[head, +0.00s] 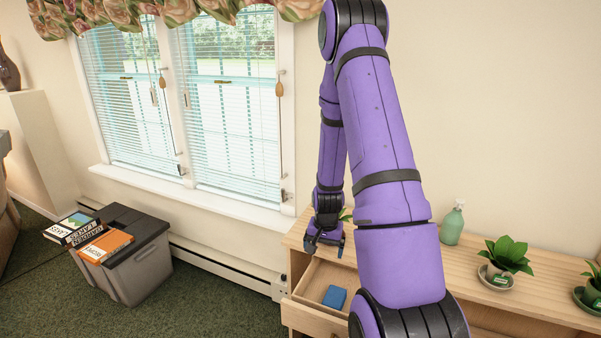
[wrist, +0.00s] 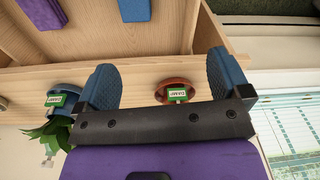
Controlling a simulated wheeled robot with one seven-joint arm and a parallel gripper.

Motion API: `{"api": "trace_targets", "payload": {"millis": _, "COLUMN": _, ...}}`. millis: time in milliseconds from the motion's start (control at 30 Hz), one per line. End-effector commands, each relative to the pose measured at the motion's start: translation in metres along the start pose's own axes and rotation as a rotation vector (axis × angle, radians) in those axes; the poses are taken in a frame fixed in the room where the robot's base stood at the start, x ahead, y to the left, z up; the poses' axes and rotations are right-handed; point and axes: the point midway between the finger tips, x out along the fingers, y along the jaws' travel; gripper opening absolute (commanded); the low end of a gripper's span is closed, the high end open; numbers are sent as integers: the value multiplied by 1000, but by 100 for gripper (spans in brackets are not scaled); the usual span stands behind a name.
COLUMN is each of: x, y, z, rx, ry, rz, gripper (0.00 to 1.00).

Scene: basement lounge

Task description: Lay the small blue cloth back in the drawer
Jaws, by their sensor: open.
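The small blue cloth (head: 334,297) lies flat on the floor of the open drawer (head: 307,281) in the head view. In the wrist view the blue cloth (wrist: 134,9) shows at the top edge, partly cut off, on the drawer's wooden floor (wrist: 95,35). My gripper (head: 325,246) is above the back of the drawer, apart from the cloth. In the wrist view my gripper (wrist: 160,80) has its two blue fingers spread wide with nothing held between them. My arm hides the right part of the drawer in the head view.
A purple piece (wrist: 42,12) also lies in the drawer. A green bottle (head: 452,224) and potted plants (head: 506,256) stand on the wooden top to the right. A reddish dish (wrist: 176,90) with a label is close behind the fingers. A grey bin (head: 125,255) stands left.

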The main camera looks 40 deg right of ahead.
Motion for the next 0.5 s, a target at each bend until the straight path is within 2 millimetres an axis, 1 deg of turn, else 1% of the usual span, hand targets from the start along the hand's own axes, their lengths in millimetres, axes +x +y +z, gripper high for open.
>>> {"api": "trace_targets", "payload": {"millis": 33, "x": -19, "y": -10, "z": 0, "rx": -30, "ry": 16, "rz": -10, "gripper": 95}}
{"api": "trace_targets", "payload": {"millis": 100, "x": -40, "y": -20, "z": 3, "rx": -71, "ry": 29, "rz": -19, "gripper": 95}}
{"api": "trace_targets", "payload": {"millis": 267, "x": -90, "y": -42, "z": 13, "rx": -163, "ry": 58, "rz": -40, "gripper": 95}}
{"api": "trace_targets", "payload": {"millis": 500, "x": -161, "y": -67, "z": 40, "rx": -299, "ry": 102, "rz": -71, "gripper": 95}}
